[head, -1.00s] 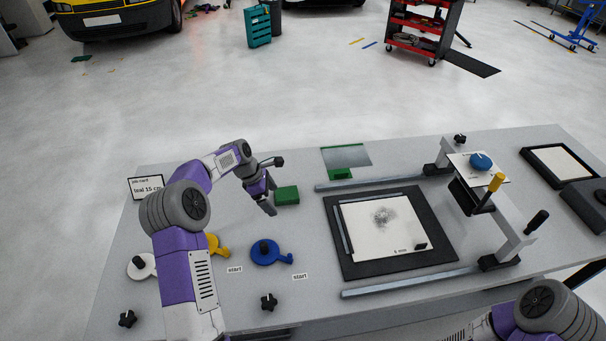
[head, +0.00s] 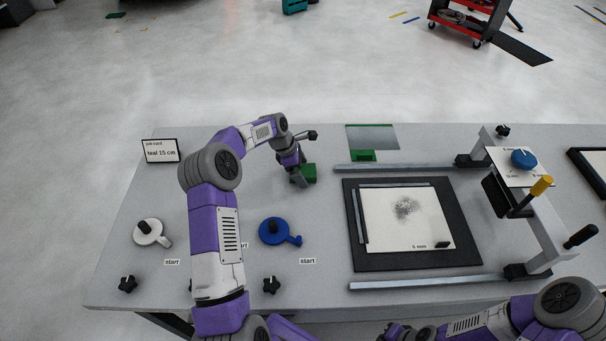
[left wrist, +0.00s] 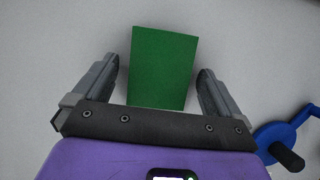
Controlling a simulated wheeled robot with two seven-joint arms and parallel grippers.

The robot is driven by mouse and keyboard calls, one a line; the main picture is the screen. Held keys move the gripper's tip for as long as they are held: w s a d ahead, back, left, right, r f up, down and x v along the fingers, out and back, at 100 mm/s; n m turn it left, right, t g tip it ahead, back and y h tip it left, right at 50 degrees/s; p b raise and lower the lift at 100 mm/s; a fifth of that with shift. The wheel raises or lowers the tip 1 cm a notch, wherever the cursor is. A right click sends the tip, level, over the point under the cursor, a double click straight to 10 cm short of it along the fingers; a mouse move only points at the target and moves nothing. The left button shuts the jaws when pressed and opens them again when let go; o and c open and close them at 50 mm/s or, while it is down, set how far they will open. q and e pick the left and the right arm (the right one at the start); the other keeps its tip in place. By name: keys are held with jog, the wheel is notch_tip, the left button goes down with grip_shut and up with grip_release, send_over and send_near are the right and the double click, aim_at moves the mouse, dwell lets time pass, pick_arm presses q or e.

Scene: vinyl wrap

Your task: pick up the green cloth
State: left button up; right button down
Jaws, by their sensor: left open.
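The green cloth is a small folded green block (head: 309,173) on the grey table, left of the dark-framed panel. In the left wrist view the green cloth (left wrist: 162,68) lies between and ahead of the two fingers, with a gap on both sides. My left gripper (head: 299,182) is over the cloth and hides part of it in the head view. In the left wrist view the left gripper (left wrist: 158,80) is open and holds nothing. My right arm shows at the lower right of the head view; its fingers cannot be made out.
A blue disc with a handle (head: 274,231) and a white one (head: 148,232) lie nearer the table front. A job card (head: 160,151) reads "teal 15 cm". A dark-framed panel (head: 361,255) and a bridge-like frame (head: 541,233) stand to the right. A green-edged sheet (head: 372,137) lies behind.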

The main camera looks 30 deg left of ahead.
aim_at(301, 170)
pick_arm(q)
jog(key=shift+c, duration=0.2)
jog(key=c, duration=1.1)
jog(key=shift+r, duration=0.1)
notch_tip(301, 170, up, 10)
jog(key=shift+p, duration=0.8)
